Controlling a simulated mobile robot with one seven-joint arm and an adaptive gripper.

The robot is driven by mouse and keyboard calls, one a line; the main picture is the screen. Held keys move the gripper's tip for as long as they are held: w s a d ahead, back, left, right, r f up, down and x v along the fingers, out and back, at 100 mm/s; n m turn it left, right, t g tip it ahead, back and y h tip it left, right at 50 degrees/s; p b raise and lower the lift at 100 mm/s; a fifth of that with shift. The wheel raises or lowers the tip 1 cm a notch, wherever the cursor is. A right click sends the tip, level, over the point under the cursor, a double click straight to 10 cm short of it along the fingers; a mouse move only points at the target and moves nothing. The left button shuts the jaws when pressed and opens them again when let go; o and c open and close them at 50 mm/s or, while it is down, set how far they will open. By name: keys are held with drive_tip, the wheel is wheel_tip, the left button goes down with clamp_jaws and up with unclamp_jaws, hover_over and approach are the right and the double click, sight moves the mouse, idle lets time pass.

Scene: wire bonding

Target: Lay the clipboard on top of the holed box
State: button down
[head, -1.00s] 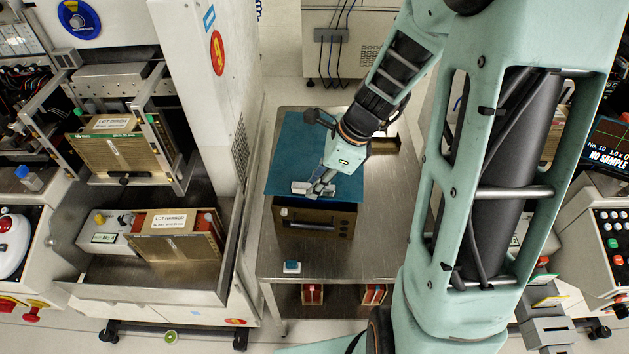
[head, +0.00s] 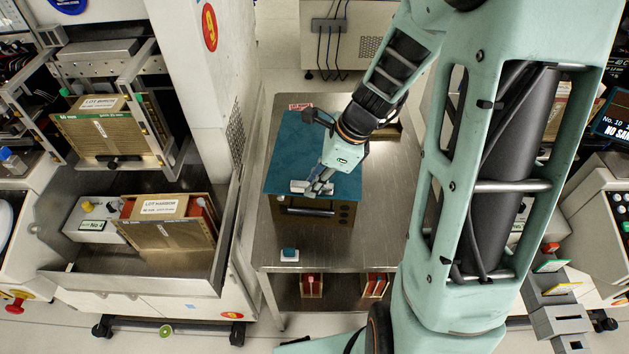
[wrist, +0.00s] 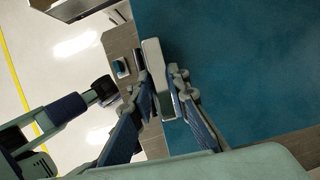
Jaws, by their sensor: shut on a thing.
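The clipboard is a teal board (head: 290,145) with a pale clip (head: 299,186) at its near edge. My gripper (head: 318,188) is shut on that clip end. In the wrist view the clip (wrist: 157,68) stands between my gripper's fingers (wrist: 163,100), and the teal board (wrist: 250,65) spreads to the right. The holed box (head: 308,218) is brown, with a dark slot and small holes in its front, and stands on the steel table. The clipboard is over the box and hides its top. I cannot tell whether it touches the box.
The steel table (head: 375,215) has bare room right of the box. A small blue-and-white item (head: 290,254) lies in front of the box, and a red label (head: 300,106) lies behind the clipboard. A white machine (head: 195,90) stands close on the left.

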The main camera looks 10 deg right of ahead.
drive_tip(key=shift+f+b, duration=0.4)
drive_tip(key=shift+f, duration=0.1)
drive_tip(key=c, duration=1.8)
unclamp_jaws()
drive_tip(key=shift+o, duration=0.2)
drive_tip(key=shift+r, duration=0.1)
drive_tip(key=v, duration=1.2)
